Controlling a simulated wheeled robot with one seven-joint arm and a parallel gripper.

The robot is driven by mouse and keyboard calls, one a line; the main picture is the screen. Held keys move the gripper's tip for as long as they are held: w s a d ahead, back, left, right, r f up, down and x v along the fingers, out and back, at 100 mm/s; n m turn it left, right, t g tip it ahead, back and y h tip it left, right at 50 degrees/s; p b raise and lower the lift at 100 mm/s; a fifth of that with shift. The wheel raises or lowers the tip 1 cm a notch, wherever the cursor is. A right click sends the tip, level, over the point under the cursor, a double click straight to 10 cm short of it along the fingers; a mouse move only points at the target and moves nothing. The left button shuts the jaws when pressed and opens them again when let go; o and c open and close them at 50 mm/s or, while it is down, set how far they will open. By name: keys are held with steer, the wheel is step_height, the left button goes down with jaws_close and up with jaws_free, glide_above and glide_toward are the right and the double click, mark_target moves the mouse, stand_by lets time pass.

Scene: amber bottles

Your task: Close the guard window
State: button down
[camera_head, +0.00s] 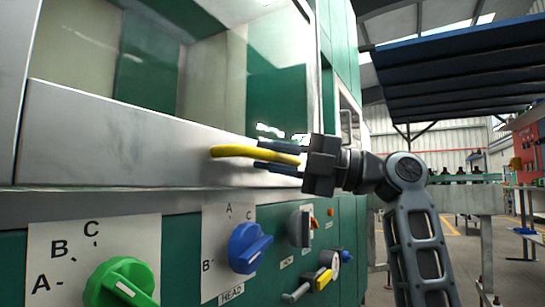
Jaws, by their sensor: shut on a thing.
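The guard window (95,125) is a pale metal frame around clear panes on the green machine, at the left and middle of the head view. Its yellow handle (230,151) is a curved bar on the lower rail. My gripper (280,157) comes in from the right, with its two dark fingers above and below the right part of the handle. It is shut on the handle. The window's lower rail sits just above the control panel. The handle's right end is partly hidden by the fingers.
Below the window are a green knob (120,283), a blue knob (248,248), a grey knob (300,227) and a yellow lever (318,281). A conveyor with dark bottles (463,175) stands at the right, under a dark blue canopy (455,65). Open floor shows at the far right.

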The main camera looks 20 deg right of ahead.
steer(key=c, duration=1.2)
jaws_free()
steer(key=shift+f, duration=0.4)
steer(key=shift+o, duration=0.7)
steer(key=shift+r, duration=0.1)
steer(key=p+v, duration=0.1)
steer(key=v, duration=0.6)
steer(key=shift+s+d+p, duration=0.2)
steer(key=shift+d+p, duration=0.1)
steer(key=shift+d, duration=0.05)
